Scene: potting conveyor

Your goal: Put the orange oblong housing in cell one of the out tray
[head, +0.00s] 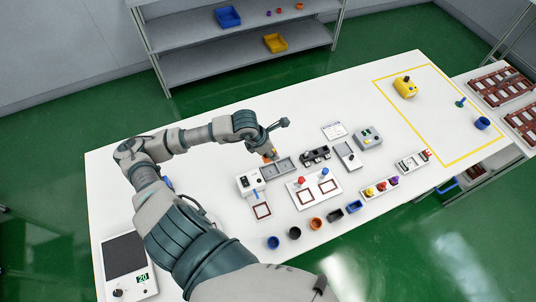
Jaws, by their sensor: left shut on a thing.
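My left gripper (270,154) reaches in over the far-left end of a grey tray with cells (284,166). It is shut on an orange piece (268,158), of which only a small part shows; its oblong shape is mostly hidden by the fingers. The piece is at or just above the tray's left end; I cannot tell whether it touches the tray. The tray's visible cells look empty. I cannot read any cell number. My right gripper is not in view.
A white device (250,183) stands left of the tray, a black fixture (315,155) to its right. A white board with red and blue knobs (313,188) is in front. Several cups, including an orange one (316,223), line the near edge.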

